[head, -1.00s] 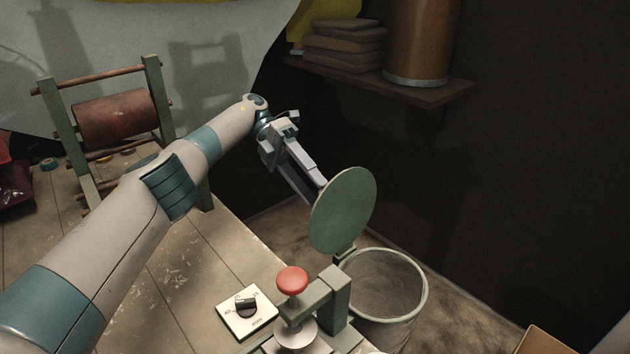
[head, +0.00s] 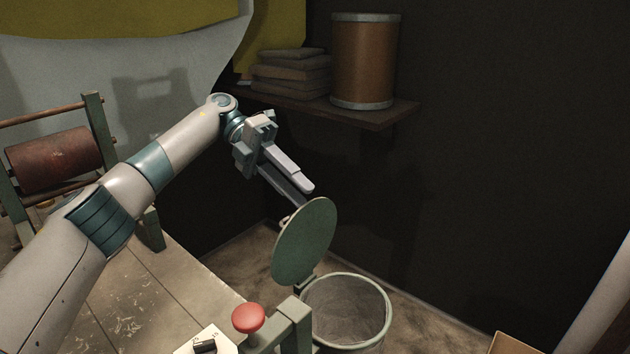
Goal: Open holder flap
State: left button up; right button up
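A round green flap (head: 304,243) stands up on edge, tilted, on a small hinge at the rim of a pale green bin (head: 384,312). The bin's mouth is uncovered. My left gripper (head: 307,197) hangs just above and behind the flap's upper edge, with its two fingers apart and nothing between them. Whether a fingertip touches the flap is hard to tell. A small pale part shows behind the flap's left edge. My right gripper is not in view.
A red knob (head: 248,318) on a green bracket and a white dial plate (head: 222,337) stand at the table's near edge. A roller rack (head: 97,125) stands at left. A shelf (head: 385,117) holds a drum (head: 363,62) and stacked slabs (head: 290,75).

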pick_arm(q)
jog(key=shift+s+d+r, duration=0.25)
jog(key=shift+d+r, duration=0.15)
jog(key=shift+d, duration=0.25)
jog(key=shift+s+d+r, duration=0.2)
jog(key=shift+d+r, duration=0.25)
jog(key=shift+d, duration=0.15)
jog(key=shift+s+d+r, duration=0.25)
jog(key=shift+d+r, duration=0.15)
jog(key=shift+d, duration=0.25)
